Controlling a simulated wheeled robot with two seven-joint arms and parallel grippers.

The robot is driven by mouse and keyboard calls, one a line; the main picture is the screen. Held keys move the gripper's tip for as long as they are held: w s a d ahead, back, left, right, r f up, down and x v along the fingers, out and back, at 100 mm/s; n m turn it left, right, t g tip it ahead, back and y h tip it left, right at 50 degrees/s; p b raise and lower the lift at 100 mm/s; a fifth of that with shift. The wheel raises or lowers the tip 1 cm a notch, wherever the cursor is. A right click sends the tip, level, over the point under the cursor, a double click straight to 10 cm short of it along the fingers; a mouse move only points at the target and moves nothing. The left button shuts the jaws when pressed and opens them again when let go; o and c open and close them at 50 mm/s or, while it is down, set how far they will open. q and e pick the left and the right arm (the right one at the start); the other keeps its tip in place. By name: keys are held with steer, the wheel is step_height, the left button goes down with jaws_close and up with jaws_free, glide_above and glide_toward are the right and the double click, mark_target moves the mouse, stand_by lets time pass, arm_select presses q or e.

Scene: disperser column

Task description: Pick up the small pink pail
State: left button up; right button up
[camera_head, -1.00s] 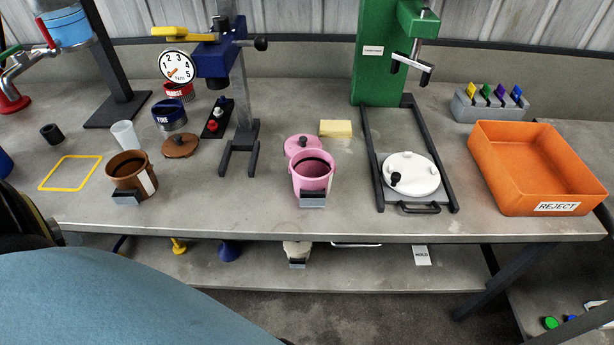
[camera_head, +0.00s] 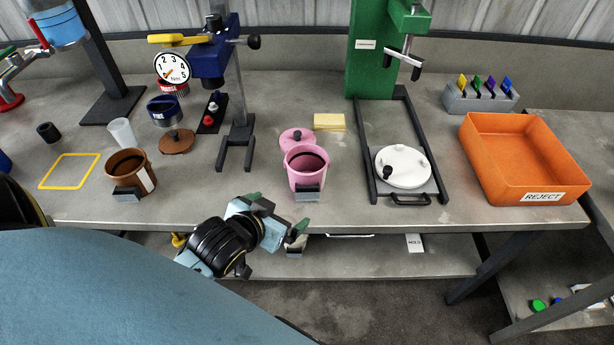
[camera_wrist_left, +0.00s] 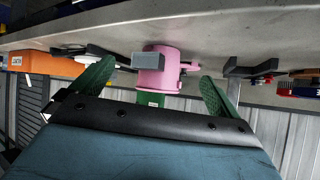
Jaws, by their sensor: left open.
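The small pink pail (camera_head: 306,175) stands upright on the bench near its front edge, open at the top with dark contents and a grey block-like tab on its front. Its pink lid (camera_head: 297,139) lies just behind it. My left gripper (camera_head: 278,215) is open and empty, in front of the bench edge, below and left of the pail. In the left wrist view the pail (camera_wrist_left: 155,75) appears between the two green fingers of my gripper (camera_wrist_left: 155,85), beyond them and apart. My right gripper is not in view.
A brown pail (camera_head: 128,170) stands to the left on the bench (camera_head: 240,205). A yellow sponge-like block (camera_head: 329,122) lies behind the pink pail. A green press (camera_head: 374,60) with a white round lid (camera_head: 404,165) and an orange reject tray (camera_head: 530,198) stand to the right.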

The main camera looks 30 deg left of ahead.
mark_target(294, 172)
arm_select(q)
step_height(294, 172, up, 5)
steer(key=w+a+t, duration=0.1)
steer(key=w+t, duration=0.2)
steer(key=b+x, duration=0.1)
steer(key=x, duration=0.5)
steer(key=shift+w+a+f, duration=0.15)
steer(key=shift+w, duration=0.15)
steer(key=b+x, duration=0.1)
steer(key=x, duration=0.4)
steer(key=shift+w+f, duration=0.1)
steer(key=shift+w, duration=0.05)
steer(key=shift+w+f, duration=0.1)
steer(key=shift+w, duration=0.3)
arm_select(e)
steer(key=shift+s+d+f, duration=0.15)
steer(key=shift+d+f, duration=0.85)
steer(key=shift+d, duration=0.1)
arm_select(q)
steer(key=c, duration=1)
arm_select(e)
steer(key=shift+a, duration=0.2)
